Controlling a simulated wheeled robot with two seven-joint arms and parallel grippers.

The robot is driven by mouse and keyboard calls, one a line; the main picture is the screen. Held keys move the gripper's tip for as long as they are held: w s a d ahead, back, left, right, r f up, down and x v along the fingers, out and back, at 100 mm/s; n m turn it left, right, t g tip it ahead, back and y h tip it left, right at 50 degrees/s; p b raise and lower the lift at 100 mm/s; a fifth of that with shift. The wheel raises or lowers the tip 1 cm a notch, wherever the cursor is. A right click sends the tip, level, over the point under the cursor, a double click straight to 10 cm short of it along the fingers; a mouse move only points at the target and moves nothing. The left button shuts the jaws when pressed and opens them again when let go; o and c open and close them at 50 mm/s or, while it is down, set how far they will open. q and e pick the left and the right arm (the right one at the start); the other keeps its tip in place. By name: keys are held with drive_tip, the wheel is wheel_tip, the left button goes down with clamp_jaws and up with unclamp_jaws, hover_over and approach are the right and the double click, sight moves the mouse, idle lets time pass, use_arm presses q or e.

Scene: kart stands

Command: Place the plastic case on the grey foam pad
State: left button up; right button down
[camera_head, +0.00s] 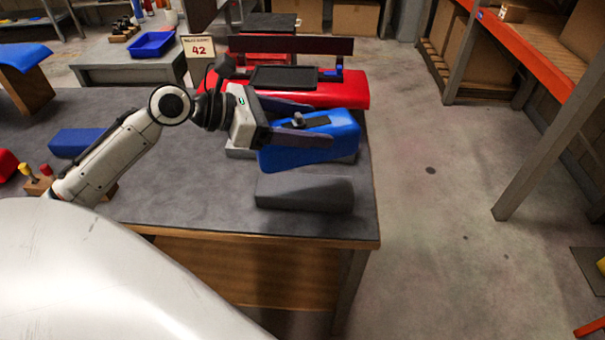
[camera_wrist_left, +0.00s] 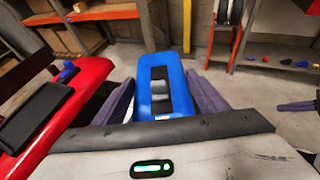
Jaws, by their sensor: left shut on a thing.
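The plastic case is a blue box (camera_head: 300,157) with a dark latch strip on top. My left gripper (camera_head: 318,124) is shut on it, one finger along each long side. The case also shows between the fingers in the left wrist view (camera_wrist_left: 167,68). A grey foam block (camera_head: 305,194), likely the pad, lies bare near the table's front right corner, nearer to me than the case. Another grey slab (camera_head: 238,153) shows partly under the case, mostly hidden. I cannot tell whether the case touches it.
A red kart body (camera_head: 345,92) with a dark tray stands just behind the case. The grey table (camera_head: 185,195) is clear in front of my arm; a blue block (camera_head: 82,141) lies at left. The table's right edge drops to open floor (camera_head: 440,220).

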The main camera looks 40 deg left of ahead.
use_arm(q)
wheel_tip(320, 180, down, 9)
drive_tip(key=shift+a+f+b, duration=0.15)
drive_tip(key=shift+f+b, duration=0.05)
drive_tip(key=shift+b, duration=0.65)
drive_tip(key=o, duration=1.3)
drive_tip(key=shift+f, duration=0.15)
drive_tip(key=shift+s+a+r, duration=0.1)
drive_tip(key=shift+s+r, duration=0.05)
drive_tip(key=shift+r, duration=0.05)
drive_tip(key=v, duration=1.1)
drive_tip(key=shift+s+a+r+p, duration=0.1)
drive_tip(key=shift+s+r+p, duration=0.1)
drive_tip(key=shift+s+p, duration=0.1)
